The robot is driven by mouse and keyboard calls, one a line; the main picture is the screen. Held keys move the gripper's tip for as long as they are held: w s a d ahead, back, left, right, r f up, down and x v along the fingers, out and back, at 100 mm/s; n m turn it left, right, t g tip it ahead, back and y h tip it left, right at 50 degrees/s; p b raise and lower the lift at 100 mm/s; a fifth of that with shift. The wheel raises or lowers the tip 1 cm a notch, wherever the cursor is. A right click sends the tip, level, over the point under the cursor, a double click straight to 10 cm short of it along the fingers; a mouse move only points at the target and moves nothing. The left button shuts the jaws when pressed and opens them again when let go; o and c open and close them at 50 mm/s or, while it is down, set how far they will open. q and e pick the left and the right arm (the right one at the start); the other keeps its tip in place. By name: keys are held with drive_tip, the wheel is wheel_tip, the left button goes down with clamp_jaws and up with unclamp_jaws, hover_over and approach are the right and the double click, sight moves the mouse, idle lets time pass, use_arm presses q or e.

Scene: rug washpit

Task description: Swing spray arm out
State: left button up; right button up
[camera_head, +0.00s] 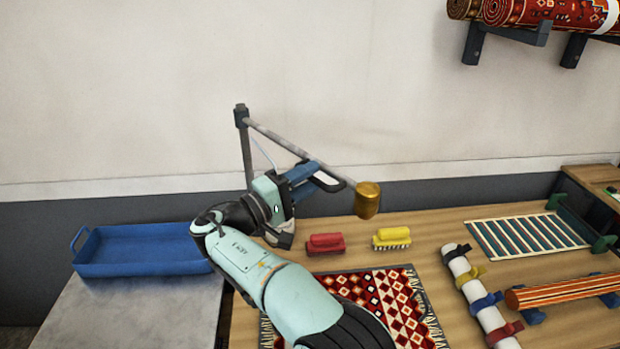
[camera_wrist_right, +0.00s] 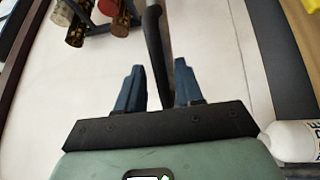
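The spray arm (camera_head: 300,150) is a thin grey bar reaching from the top of an upright post (camera_head: 246,150) toward the right front, with a brass nozzle (camera_head: 368,200) at its free end. My right gripper (camera_head: 318,178) is just below the bar, its blue fingers apart. In the right wrist view, the right gripper (camera_wrist_right: 158,88) is open, and a dark bar (camera_wrist_right: 155,40), apparently the spray arm, runs between or just beyond its fingers. I cannot tell whether they touch it. My right arm hides the post's lower part. My left gripper is not in view.
A patterned rug (camera_head: 385,295) lies on the wooden bench, with a red brush (camera_head: 325,243) and a yellow brush (camera_head: 391,238) behind it. A blue tray (camera_head: 140,250) stands left. A slatted rack (camera_head: 525,235) and rolls are right. Rolled rugs (camera_head: 530,10) rest on wall brackets.

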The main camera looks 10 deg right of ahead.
drive_tip(key=shift+d, duration=0.15)
drive_tip(key=v, duration=1.3)
drive_tip(key=shift+a, duration=0.3)
drive_tip(key=shift+f, duration=0.15)
